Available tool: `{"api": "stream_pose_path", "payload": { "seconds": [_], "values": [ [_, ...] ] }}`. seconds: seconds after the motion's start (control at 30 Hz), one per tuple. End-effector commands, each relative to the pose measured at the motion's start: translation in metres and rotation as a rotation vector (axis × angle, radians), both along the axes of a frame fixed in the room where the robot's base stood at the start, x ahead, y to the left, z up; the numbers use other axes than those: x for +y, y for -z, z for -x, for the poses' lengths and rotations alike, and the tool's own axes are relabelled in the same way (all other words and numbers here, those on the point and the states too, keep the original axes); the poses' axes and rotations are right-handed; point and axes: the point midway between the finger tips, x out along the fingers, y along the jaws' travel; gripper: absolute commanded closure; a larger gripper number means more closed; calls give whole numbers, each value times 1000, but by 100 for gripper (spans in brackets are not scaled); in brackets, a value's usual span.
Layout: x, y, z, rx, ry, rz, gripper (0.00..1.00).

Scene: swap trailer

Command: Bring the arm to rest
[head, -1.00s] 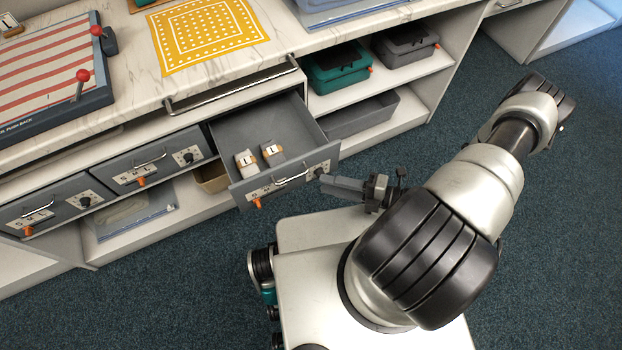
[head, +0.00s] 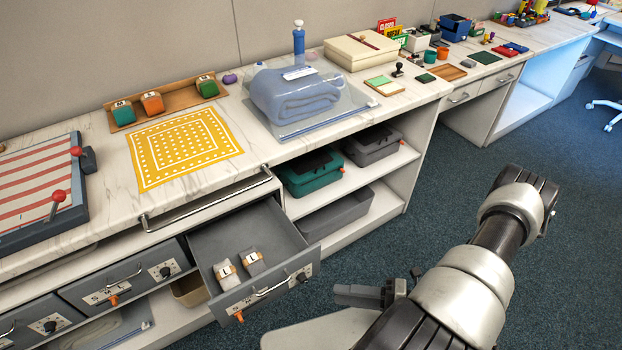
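My arm (head: 465,290) is folded at the lower right, with its elbow raised over the floor. My gripper (head: 362,294) points left, close to the right end of the open drawer's front, with a small gap visible in the picture. Its fingers show side-on and look close together; I cannot tell whether they are open or shut. I see no object in it. The grey drawer (head: 290,287) is pulled out and holds two small items, each with a band and a tag marked L: a white one (head: 225,274) and a grey one (head: 253,262).
The marble-topped counter (head: 100,190) runs along the wall. On it are a yellow patterned cloth (head: 183,148) and a blue folded blanket (head: 297,95) in clear wrapping. A teal case (head: 311,172) and a grey case (head: 373,143) sit on the shelf. Carpet (head: 590,220) at right is clear.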

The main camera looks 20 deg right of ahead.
Motion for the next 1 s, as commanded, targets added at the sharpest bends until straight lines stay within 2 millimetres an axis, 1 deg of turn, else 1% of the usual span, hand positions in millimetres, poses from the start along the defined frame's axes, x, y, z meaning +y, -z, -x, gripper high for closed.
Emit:
{"api": "stream_pose_path", "payload": {
  "seconds": [0.17, 0.27, 0.37, 0.4, 0.57, 0.6, 0.77, 0.8, 0.87, 1.0],
  "values": [
    [-2, -4, -2, -17, -20, 19, 73],
    [-7, -19, -10, -90, -102, 98, 73],
    [-13, -47, -22, -230, -258, 234, 73],
    [-15, -61, -28, -302, -338, 298, 73],
    [-13, -118, -45, -617, -680, 533, 73],
    [-12, -132, -49, -701, -768, 587, 73],
    [-2, -189, -61, -1039, -1125, 773, 73],
    [1, -203, -64, -1126, -1218, 814, 73],
    [7, -224, -66, -1259, -1358, 869, 73],
    [22, -272, -70, -1571, -1691, 976, 73]
  ]
}}
